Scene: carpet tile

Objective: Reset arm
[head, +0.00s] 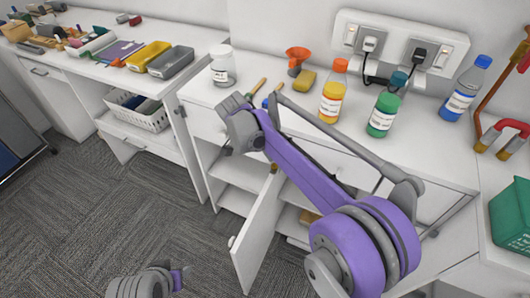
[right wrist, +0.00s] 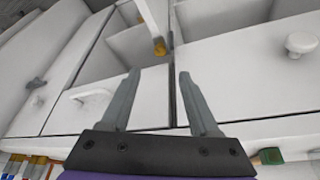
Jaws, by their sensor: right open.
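My right arm, purple and grey, reaches in the head view from the lower right up and left across the counter front. Its wrist end is in front of the counter, near the white-lidded jar. My right gripper (right wrist: 160,77) shows in the right wrist view with its two grey fingers spread and nothing between them. Its fingers point toward white cabinet fronts and open compartments. I cannot make out its fingertips in the head view. A grey and purple part of my body shows at the bottom left of the head view, but my left gripper is not seen.
An open cabinet door (head: 258,230) stands out below my right arm. The counter holds a white-lidded jar (head: 223,68), orange bottle (head: 332,92), green bottle (head: 383,115), blue bottle (head: 465,90), funnel (head: 297,60) and sponge (head: 303,82). A green crate (head: 512,215) is at right. Carpet at left is clear.

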